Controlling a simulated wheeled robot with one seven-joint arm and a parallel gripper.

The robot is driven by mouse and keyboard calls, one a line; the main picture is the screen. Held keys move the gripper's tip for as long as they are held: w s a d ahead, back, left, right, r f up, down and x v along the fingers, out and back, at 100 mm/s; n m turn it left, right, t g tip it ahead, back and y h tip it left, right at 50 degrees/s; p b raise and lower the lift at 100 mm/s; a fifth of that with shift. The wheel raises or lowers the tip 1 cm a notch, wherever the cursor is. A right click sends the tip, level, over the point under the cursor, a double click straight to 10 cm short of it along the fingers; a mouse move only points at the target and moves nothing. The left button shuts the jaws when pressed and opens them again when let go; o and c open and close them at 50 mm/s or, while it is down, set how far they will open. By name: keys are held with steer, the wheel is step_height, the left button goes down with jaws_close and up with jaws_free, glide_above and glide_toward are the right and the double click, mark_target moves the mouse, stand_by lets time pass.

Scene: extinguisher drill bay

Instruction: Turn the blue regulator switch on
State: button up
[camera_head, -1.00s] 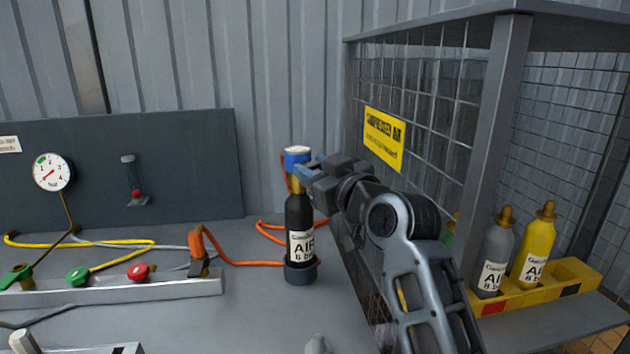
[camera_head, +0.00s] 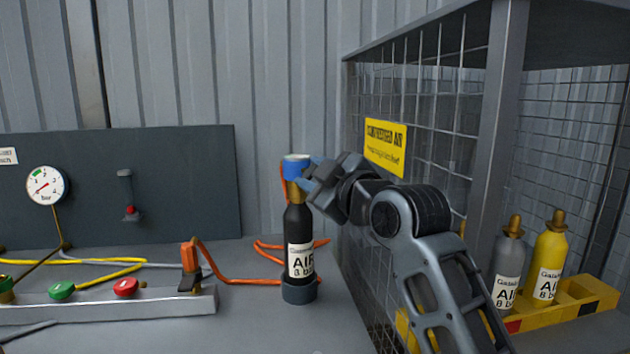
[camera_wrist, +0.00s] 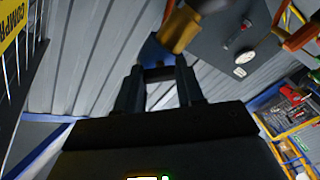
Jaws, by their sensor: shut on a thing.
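A black air bottle (camera_head: 299,235) stands upright in a dark round holder (camera_head: 299,291) on the bench. On its brass neck sits the blue regulator (camera_head: 296,161), with an orange hose at its left. My gripper (camera_head: 312,178) reaches in from the right and is shut at the regulator's blue switch. In the wrist view my gripper's fingers (camera_wrist: 158,74) close at the blue piece (camera_wrist: 154,50), beside the brass neck (camera_wrist: 180,28). The fingers hide part of the switch, and I cannot tell its setting.
A wire cage (camera_head: 440,120) with a yellow sign stands close at the right. A yellow bottle (camera_head: 544,260) and a grey bottle (camera_head: 507,270) stand in a yellow rack. At left are a gauge (camera_head: 46,186), a manifold bar (camera_head: 110,306) and loose hoses.

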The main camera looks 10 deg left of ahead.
stand_by(0.3)
steer(key=o, duration=1.1)
steer(key=shift+c, duration=0.2)
steer(key=v, duration=0.8)
steer(key=shift+w, duration=0.1)
